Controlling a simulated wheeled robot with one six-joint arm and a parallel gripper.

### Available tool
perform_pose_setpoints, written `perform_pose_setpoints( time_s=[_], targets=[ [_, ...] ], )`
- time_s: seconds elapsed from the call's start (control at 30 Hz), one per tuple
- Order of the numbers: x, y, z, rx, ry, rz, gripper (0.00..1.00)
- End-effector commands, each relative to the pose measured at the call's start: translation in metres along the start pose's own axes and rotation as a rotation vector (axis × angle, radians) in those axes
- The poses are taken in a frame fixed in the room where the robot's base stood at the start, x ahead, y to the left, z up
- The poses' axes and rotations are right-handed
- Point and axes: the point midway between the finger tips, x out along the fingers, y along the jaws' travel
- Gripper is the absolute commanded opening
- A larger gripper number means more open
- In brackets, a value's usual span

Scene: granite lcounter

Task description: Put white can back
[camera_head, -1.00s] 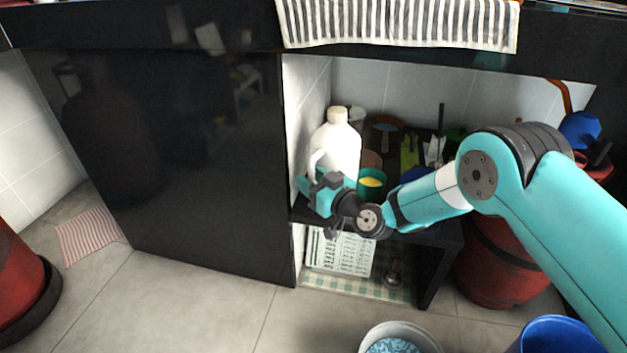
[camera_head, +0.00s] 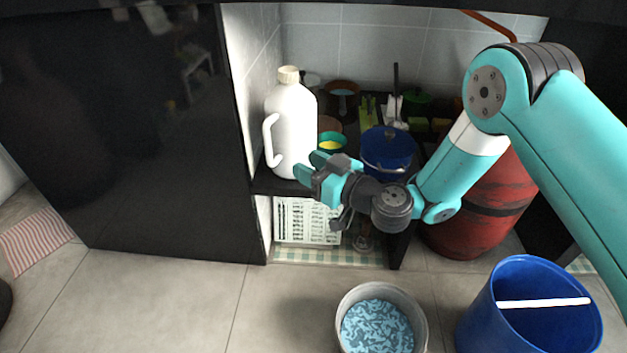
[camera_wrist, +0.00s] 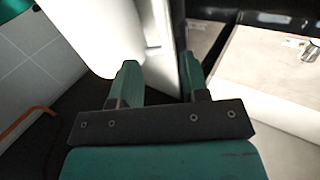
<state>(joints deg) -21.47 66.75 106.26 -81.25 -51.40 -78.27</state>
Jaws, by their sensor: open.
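The white can (camera_head: 294,125) is a tall white jug with a handle on its left side and a beige cap. It stands upright at the left front of the black shelf (camera_head: 275,183), near the tiled side wall. My gripper (camera_head: 312,172) is open and empty, just right of the can's lower part in the head view. In the wrist view the can (camera_wrist: 95,35) fills the upper left, close to the fingers (camera_wrist: 160,85). I cannot tell whether a finger touches it.
A blue pot (camera_head: 388,150) and a green cup with yellow inside (camera_head: 331,142) stand right of the can. A white crate (camera_head: 305,220) sits below the shelf. A grey bucket (camera_head: 345,305), a blue bin (camera_head: 475,330) and a red drum (camera_head: 465,235) stand on the floor.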

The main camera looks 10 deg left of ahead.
Motion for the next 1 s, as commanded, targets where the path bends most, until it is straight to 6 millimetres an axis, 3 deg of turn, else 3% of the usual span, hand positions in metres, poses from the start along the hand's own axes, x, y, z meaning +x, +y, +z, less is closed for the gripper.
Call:
perform_pose_setpoints(
  time_s=[0.43, 0.57, 0.67, 0.87, 1.0],
  targets=[
    [-0.006, -0.002, -0.004, 0.0, 0.0, -0.007, 0.41],
    [-0.008, -0.013, -0.032, 0.003, -0.019, -0.088, 0.41],
    [-0.018, -0.033, -0.067, 0.016, -0.087, -0.204, 0.41],
    [-0.08, -0.073, -0.118, 0.083, -0.411, -0.366, 0.41],
    [-0.147, -0.091, -0.134, 0.168, -0.703, -0.33, 0.41]
  ],
)
